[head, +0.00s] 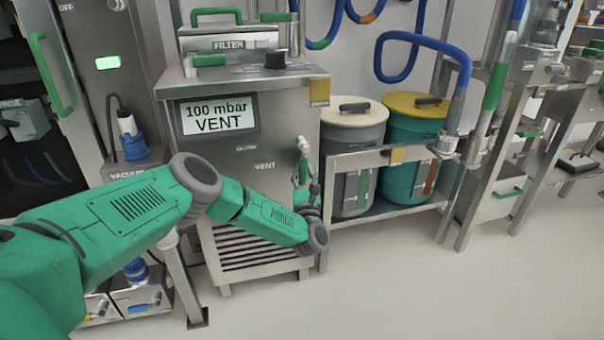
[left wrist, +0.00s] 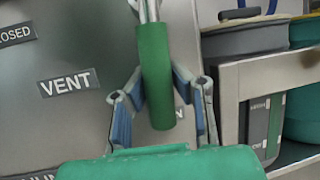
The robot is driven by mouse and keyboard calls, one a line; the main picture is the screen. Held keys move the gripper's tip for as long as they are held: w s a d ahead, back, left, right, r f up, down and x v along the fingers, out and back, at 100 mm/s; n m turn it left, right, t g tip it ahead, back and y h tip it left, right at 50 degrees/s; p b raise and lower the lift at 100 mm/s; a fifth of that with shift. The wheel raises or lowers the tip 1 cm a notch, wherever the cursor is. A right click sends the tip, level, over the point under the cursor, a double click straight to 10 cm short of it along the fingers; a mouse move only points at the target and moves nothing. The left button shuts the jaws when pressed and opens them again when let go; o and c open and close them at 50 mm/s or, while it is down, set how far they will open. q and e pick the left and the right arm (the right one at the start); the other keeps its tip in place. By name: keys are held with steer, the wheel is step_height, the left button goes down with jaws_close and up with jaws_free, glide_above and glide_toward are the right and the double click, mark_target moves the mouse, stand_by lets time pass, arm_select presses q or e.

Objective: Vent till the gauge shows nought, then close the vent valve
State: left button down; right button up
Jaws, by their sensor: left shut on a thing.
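The gauge display (head: 217,116) on the steel cabinet reads "100 mbar VENT". The vent valve (head: 303,146) sits at the right of the cabinet's front, near a "VENT" label (head: 265,166). In the left wrist view its green handle (left wrist: 154,75) hangs down, nearly upright. My left gripper (head: 304,183) reaches in from the left; in the left wrist view its fingers (left wrist: 160,95) are on either side of the handle, shut on it. A "CLOSED" label (left wrist: 16,34), cut off at the edge, is at upper left; another label behind the handle is mostly hidden. My right gripper is not in view.
A grey bin (head: 356,135) and a teal bin with a yellow lid (head: 414,104) stand on a steel rack (head: 395,205) right of the cabinet. A blue hose (head: 432,43) hangs above. The floor (head: 420,280) in front is clear.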

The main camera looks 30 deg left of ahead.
arm_select(q)
steer(key=shift+d+f, duration=0.3)
steer(key=shift+d, duration=0.3)
steer(key=c, duration=1.4)
jaws_free()
steer(key=shift+o, duration=0.3)
steer(key=shift+d+r, duration=0.1)
steer(key=shift+r, duration=0.25)
steer(key=shift+s+f, duration=0.15)
steer(key=shift+s, duration=0.1)
steer(key=v, duration=1.1)
steer(key=shift+s+d, duration=0.2)
steer(key=shift+d, duration=0.05)
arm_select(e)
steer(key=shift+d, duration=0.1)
arm_select(q)
steer(key=shift+f, duration=0.15)
